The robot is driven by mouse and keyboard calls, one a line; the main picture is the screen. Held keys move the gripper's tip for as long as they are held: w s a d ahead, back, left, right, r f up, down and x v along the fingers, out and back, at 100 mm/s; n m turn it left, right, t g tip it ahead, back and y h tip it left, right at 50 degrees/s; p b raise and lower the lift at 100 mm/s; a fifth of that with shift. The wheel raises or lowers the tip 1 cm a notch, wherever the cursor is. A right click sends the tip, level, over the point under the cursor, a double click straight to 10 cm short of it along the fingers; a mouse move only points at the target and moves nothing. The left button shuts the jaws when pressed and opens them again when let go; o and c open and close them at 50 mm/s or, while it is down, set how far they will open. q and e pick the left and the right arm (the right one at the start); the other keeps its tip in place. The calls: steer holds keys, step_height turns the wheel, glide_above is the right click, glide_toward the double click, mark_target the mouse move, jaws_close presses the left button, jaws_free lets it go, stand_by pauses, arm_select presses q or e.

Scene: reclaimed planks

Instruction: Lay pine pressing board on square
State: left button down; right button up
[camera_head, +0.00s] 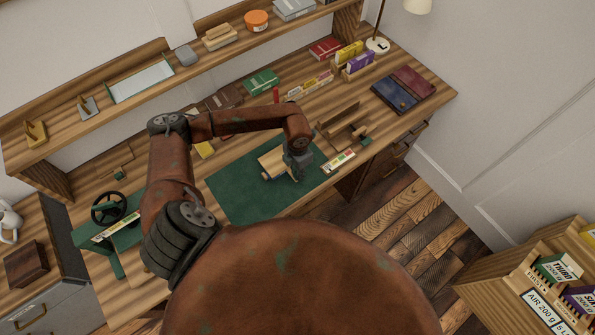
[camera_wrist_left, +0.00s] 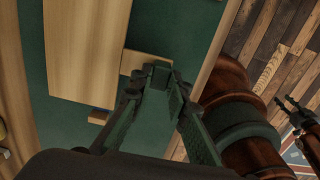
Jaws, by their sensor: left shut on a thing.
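The pine pressing board (camera_head: 271,160) is a pale wooden panel over the green mat (camera_head: 240,195) in the head view. In the left wrist view the board (camera_wrist_left: 85,50) fills the upper left, with a small pale wooden piece (camera_wrist_left: 132,63) at its right edge. My left gripper (camera_head: 293,176) is at the board's right side; its fingers (camera_wrist_left: 160,72) are shut on that pale piece. I cannot tell whether the board touches the mat. I cannot make out a separate square. My right gripper (camera_wrist_left: 285,101) shows at the right of the wrist view, fingers apart and empty.
A wooden rack (camera_head: 342,121) and a small box (camera_head: 338,161) stand right of the mat. Blue and red books (camera_head: 404,90) lie farther right. A green press with a black wheel (camera_head: 109,208) stands left. The mat's front left is bare.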

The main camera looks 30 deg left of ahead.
arm_select(q)
steer(key=shift+f, duration=0.1)
steer(key=c, duration=1.8)
jaws_free()
steer(key=shift+o, duration=0.2)
step_height(320, 180, up, 12)
